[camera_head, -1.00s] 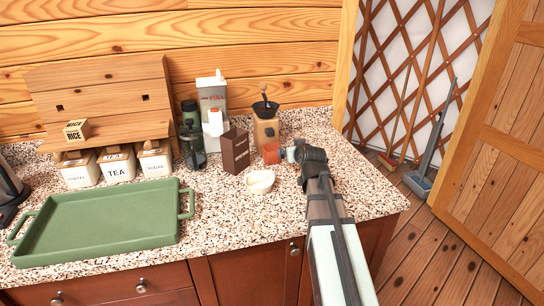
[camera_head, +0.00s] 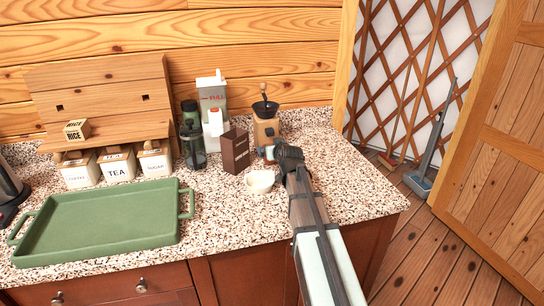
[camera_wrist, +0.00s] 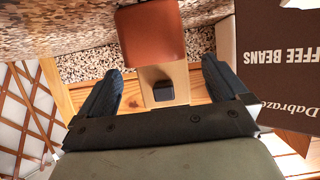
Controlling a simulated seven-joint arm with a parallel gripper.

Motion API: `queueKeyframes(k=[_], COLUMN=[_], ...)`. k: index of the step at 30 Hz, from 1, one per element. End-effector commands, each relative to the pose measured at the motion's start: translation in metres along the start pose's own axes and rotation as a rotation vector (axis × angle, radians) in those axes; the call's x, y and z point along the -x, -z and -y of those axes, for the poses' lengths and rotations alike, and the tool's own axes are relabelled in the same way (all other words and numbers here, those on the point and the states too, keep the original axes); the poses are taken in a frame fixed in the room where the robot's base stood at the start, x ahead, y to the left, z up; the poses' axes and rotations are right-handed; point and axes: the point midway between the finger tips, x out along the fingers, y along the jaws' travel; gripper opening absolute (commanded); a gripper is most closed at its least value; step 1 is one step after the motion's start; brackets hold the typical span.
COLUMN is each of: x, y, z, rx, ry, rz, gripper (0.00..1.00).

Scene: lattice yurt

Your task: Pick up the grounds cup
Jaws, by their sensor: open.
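The grounds cup (camera_wrist: 152,34) shows in the wrist view as a reddish-brown block shape at the top middle. It is in line with the gap between my fingers, and I see no finger touching it. In the head view my gripper (camera_head: 270,155) hides most or all of the cup. My gripper, also in the wrist view (camera_wrist: 162,68), is open and empty. It is low over the counter, in front of the wooden grinder (camera_head: 266,130). The grinder's pale body and a dark knob (camera_wrist: 163,91) show between the fingers in the wrist view.
A brown coffee beans box (camera_head: 235,151) stands close left of my gripper, and fills the right of the wrist view (camera_wrist: 285,60). A white bowl (camera_head: 260,182) is just in front. A green tray (camera_head: 100,222) lies left. The counter's right end (camera_head: 355,190) is clear.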

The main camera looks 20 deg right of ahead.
Motion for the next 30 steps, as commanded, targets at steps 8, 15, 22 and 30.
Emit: queueKeyframes(k=[8,15,22,30], x=[-0.020,-0.051,-0.053,-0.053], y=[0.001,0.000,-0.001,-0.001], z=[-0.003,-0.004,-0.004,-0.004], rx=[0.000,0.000,0.000,0.000], ry=[0.000,0.000,-0.001,-0.001], rz=[0.000,0.000,-0.001,-0.001], gripper=[1.00,1.00,1.00,0.79])
